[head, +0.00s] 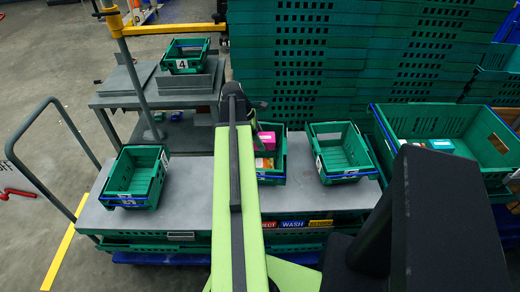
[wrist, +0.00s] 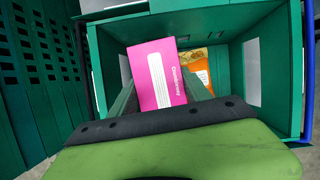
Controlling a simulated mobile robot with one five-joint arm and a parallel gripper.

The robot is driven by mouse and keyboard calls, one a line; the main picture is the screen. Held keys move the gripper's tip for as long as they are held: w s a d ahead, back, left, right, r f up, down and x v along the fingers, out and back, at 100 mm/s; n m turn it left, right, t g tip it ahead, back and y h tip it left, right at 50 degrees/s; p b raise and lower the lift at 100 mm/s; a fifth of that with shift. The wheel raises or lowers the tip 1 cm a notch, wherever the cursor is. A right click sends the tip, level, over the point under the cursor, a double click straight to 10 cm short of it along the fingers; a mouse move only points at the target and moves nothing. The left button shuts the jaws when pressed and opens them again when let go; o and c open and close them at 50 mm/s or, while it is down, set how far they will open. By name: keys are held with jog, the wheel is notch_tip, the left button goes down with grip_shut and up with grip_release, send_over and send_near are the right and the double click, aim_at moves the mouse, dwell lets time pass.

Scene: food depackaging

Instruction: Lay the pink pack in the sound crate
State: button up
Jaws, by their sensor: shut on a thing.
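The pink pack (wrist: 157,75) with a white label panel is held between the fingers of my gripper (wrist: 160,88), which is shut on it. In the wrist view it is over the opening of a green crate (wrist: 225,22); I cannot tell whether it touches anything inside. The pack also shows in the head view (head: 266,140), partly behind my arm, at that middle crate (head: 272,180). An orange pack (wrist: 200,72) lies in this crate. Two empty green crates stand on the bench, left (head: 133,178) and right (head: 341,152). I cannot tell which crate is sound.
The grey bench (head: 190,195) has bare room between the left and middle crates. A large green crate (head: 480,120) with several packs is at right. A crate marked 4 (head: 188,58) stands on a rear table.

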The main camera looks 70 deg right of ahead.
jog(key=shift+f+b, duration=1.05)
jog(key=shift+f, duration=0.5)
jog(key=shift+f+b, duration=0.65)
jog(key=shift+b, duration=0.05)
jog(key=o, duration=1.5)
jog(key=shift+r, duration=0.1)
jog(key=shift+r+p, duration=0.45)
jog(key=shift+p, duration=0.2)
jog(key=p+v, duration=1.1)
jog(key=v, duration=0.1)
jog(key=shift+r, duration=0.2)
jog(key=shift+f, duration=0.1)
